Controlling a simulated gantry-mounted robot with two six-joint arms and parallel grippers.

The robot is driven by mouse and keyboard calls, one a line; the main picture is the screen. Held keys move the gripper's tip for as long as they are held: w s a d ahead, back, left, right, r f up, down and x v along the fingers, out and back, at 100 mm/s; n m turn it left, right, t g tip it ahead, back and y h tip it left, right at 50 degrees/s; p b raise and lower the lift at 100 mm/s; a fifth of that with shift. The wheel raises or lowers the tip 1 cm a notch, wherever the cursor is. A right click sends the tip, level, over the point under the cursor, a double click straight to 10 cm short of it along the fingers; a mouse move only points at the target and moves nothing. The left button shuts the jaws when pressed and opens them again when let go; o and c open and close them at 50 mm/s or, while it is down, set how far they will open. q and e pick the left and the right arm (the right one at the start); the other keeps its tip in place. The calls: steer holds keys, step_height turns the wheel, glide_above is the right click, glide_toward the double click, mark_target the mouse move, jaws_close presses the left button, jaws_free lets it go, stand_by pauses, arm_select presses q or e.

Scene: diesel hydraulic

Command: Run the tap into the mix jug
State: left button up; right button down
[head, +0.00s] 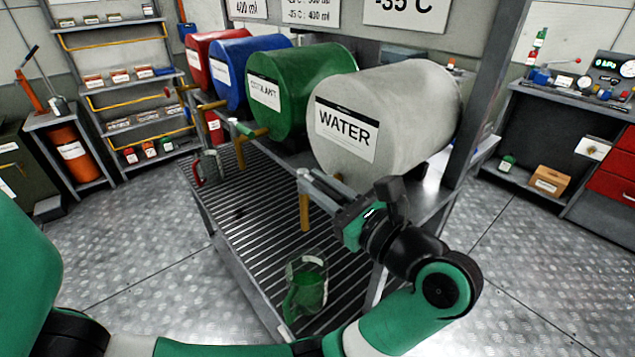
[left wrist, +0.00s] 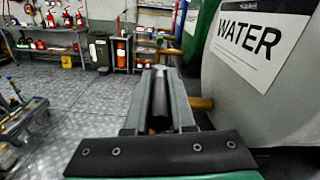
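The mix jug (head: 307,289) is clear with a green handle and holds green liquid. It stands upright on the slatted rack (head: 262,232), below and in front of the water drum (head: 400,110). The water tap's brass spout (head: 305,212) points down behind the jug, and it also shows in the left wrist view (left wrist: 202,103). My left gripper (head: 318,182) is at the water tap. Its fingers lie close on both sides of a dark rod (left wrist: 160,103), apparently the tap's lever, with no clear gap. I see no water stream. My right gripper is not in view.
Green coolant (head: 300,85), blue (head: 240,65) and red (head: 205,60) drums stand in a row left of the water drum, with taps over the rack. Another jug (head: 207,167) stands at the rack's far end. Shelves line both sides. The metal floor is open.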

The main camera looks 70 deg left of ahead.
arm_select(q)
jaws_close()
stand_by(0.9)
